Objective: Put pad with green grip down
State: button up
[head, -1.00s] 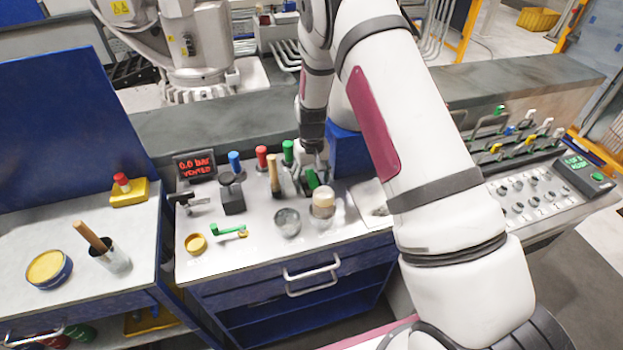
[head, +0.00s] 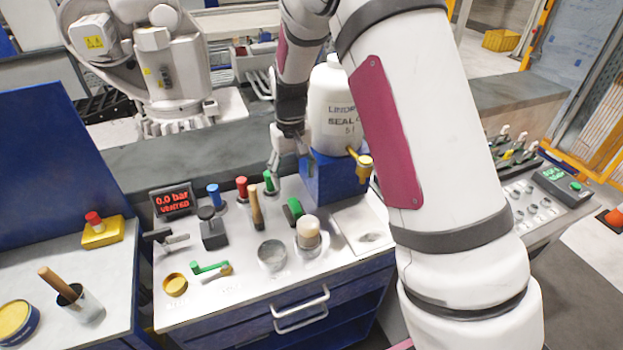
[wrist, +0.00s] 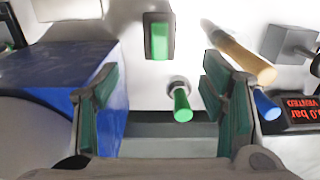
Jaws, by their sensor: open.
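The pad with the green grip (head: 293,209) is on the light bench top (head: 205,308), behind a cup with a pale round top (head: 308,232). In the wrist view the pad is a dark rectangle with a green block on it (wrist: 159,38), apart from my fingers. My gripper (head: 289,153) is open and empty, above the back of the bench beside the blue block. Its two teal-padded fingers stand wide apart in the wrist view (wrist: 160,100). A green-topped peg (wrist: 182,105) shows between them.
A white bottle (head: 333,105) with a brass tap stands on a blue block (head: 333,178), close right of my gripper. Red (head: 241,187) and blue (head: 214,194) handles and a wooden handle (head: 256,208) stand to the left. A glass bowl (head: 272,254) is in front.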

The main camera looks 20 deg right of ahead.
jog(key=s+r+t, duration=0.1)
jog(key=s+r, duration=0.5)
jog(key=r, duration=0.3)
jog(key=s+r+t, duration=0.2)
jog(key=s+r, duration=0.3)
jog(key=r, duration=0.4)
jog(key=s+r+t, duration=0.1)
jog(key=s+r, duration=0.2)
jog(key=s, duration=0.6)
jog(key=s+r+t, duration=0.1)
jog(key=s+r, duration=0.2)
jog(key=s, duration=0.7)
jog(key=shift+s+t, duration=0.2)
jog(key=shift+t, duration=0.1)
